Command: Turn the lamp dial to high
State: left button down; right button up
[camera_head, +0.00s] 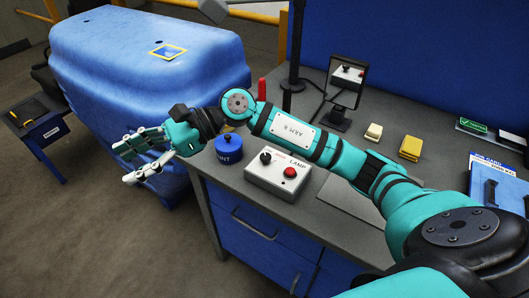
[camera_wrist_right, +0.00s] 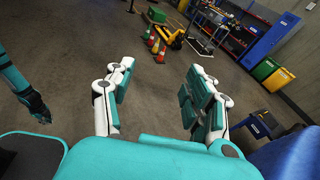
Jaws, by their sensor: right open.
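The lamp control is a pale grey box (camera_head: 284,184) lettered LAMP at the front of the grey bench. Its black dial (camera_head: 266,157) is on the left of the top face, with a red button (camera_head: 290,172) to its right. I cannot read the dial's setting. My right gripper (camera_head: 127,163) is open and empty, out past the bench's left edge, well left of the dial and not touching it. The right wrist view shows its two spread fingers (camera_wrist_right: 158,82) over the floor.
A blue covered bulk (camera_head: 130,60) stands behind my gripper. My right forearm passes above the bench.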

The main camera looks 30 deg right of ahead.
jog(key=w+d+f+n+h, duration=0.1)
jog(key=d+f+n+h, duration=0.1)
jog(key=d+h, duration=0.25)
jog(key=w+d+f+n+h, duration=0.2)
jog(key=d+h, duration=0.1)
jog(key=d, duration=0.3)
jog(key=g+h, duration=0.1)
jog(key=h, duration=0.7)
send_near(266, 156)
jog(key=shift+n, duration=0.4)
jog(key=f, duration=0.3)
jog(key=f+p, duration=0.1)
jog(key=f, duration=0.2)
jog(key=f+p, duration=0.1)
jog(key=f, duration=0.1)
jog(key=shift+w+f, duration=0.25)
jog(key=shift+f, duration=0.15)
grip_shut()
